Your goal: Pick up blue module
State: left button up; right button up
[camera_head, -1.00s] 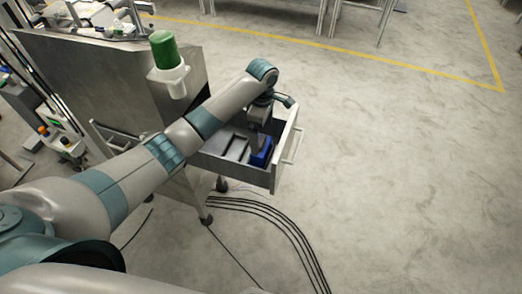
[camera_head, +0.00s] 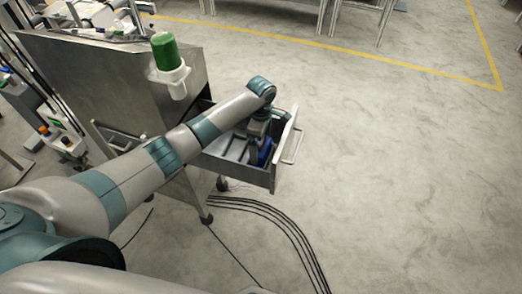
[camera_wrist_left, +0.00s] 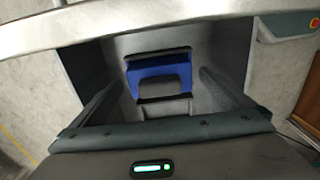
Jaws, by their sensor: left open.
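The blue module (camera_head: 266,151) sits inside the open drawer (camera_head: 286,146), near its front panel, and is partly hidden by my left gripper. In the left wrist view the blue module (camera_wrist_left: 149,72) has a blue body with a dark grey block on its near side. My left gripper (camera_head: 256,148) points down into the drawer. Its two fingers are spread wide and empty in the left wrist view, with the module ahead between them. I cannot tell how far the fingertips are from the module. My right gripper is not in view.
The drawer walls stand close around the gripper. The metal cabinet (camera_head: 95,75) is behind, with a green-topped white holder (camera_head: 172,80) on its side. Black cables (camera_head: 280,223) lie on the floor. The floor to the right is clear.

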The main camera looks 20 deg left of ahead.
pick_arm(q)
jog(key=shift+c, duration=0.3)
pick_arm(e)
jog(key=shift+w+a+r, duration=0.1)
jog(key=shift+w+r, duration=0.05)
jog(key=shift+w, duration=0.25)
pick_arm(q)
jog(key=c, duration=1.3)
jog(key=shift+r, duration=0.1)
jog(key=shift+r, duration=0.5)
notch_tip(320, 180, up, 8)
jog(key=shift+f+b, duration=0.25)
jog(key=shift+b, duration=0.05)
jog(key=shift+r, duration=0.7)
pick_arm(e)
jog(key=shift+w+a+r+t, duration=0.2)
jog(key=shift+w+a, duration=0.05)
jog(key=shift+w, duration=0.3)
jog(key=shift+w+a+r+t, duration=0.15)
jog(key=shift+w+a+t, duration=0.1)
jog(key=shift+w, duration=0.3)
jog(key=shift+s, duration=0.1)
